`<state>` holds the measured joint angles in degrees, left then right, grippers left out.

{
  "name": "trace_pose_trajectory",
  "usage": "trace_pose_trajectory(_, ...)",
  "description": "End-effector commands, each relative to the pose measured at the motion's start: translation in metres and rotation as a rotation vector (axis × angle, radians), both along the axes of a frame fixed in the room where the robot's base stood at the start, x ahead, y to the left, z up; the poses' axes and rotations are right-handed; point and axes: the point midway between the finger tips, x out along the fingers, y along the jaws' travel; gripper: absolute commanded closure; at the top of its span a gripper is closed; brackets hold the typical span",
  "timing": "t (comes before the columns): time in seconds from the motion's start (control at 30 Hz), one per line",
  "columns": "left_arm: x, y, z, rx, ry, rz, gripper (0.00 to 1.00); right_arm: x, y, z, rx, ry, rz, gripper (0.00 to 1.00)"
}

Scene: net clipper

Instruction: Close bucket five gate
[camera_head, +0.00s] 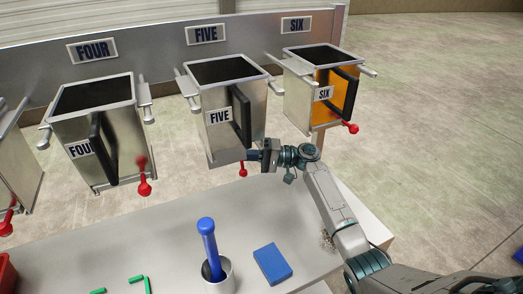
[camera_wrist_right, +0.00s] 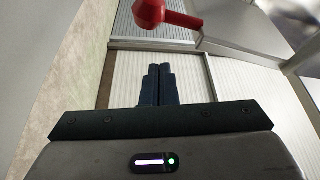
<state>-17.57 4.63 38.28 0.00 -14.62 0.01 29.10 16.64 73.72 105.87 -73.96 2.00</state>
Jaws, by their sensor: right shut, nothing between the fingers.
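Bucket five (camera_head: 212,130) is a grey metal bin labelled FIVE, with a black handle bar on its front. Its red gate lever (camera_head: 243,169) shows under its lower front right corner, beside my right gripper (camera_head: 254,155). The right gripper is shut with nothing in it, just below the bucket. In the right wrist view, the shut fingers (camera_wrist_right: 158,85) point toward a wall or panel. A red lever knob (camera_wrist_right: 168,22) sits above and beyond the fingertips there, apparently apart from them. The gate itself is hidden. My left gripper is not in view.
Bucket four (camera_head: 75,125) stands left and bucket six (camera_head: 300,105), with an orange side, stands right; each has a red lever. The white table (camera_head: 180,215) in front holds a blue-handled tool in a cup (camera_head: 218,280), a blue block (camera_head: 272,264) and green pieces (camera_head: 137,279).

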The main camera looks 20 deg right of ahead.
Motion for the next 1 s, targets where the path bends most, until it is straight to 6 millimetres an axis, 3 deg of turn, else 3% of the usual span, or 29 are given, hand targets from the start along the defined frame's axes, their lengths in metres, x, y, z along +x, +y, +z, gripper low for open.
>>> trace_pose_trajectory(0.1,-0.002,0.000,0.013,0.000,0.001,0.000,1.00,-0.020,-0.003,-0.003,-0.004,0.005,-0.002,1.00)
trace_pose_trajectory(0.3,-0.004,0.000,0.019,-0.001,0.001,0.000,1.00,-0.036,-0.003,-0.008,-0.004,0.004,-0.002,1.00)
trace_pose_trajectory(0.77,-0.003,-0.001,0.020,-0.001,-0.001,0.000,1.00,-0.039,-0.003,-0.009,-0.003,0.003,-0.002,1.00)
trace_pose_trajectory(1.0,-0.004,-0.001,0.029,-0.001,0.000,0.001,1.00,-0.046,-0.003,-0.007,-0.005,0.047,-0.001,1.00)
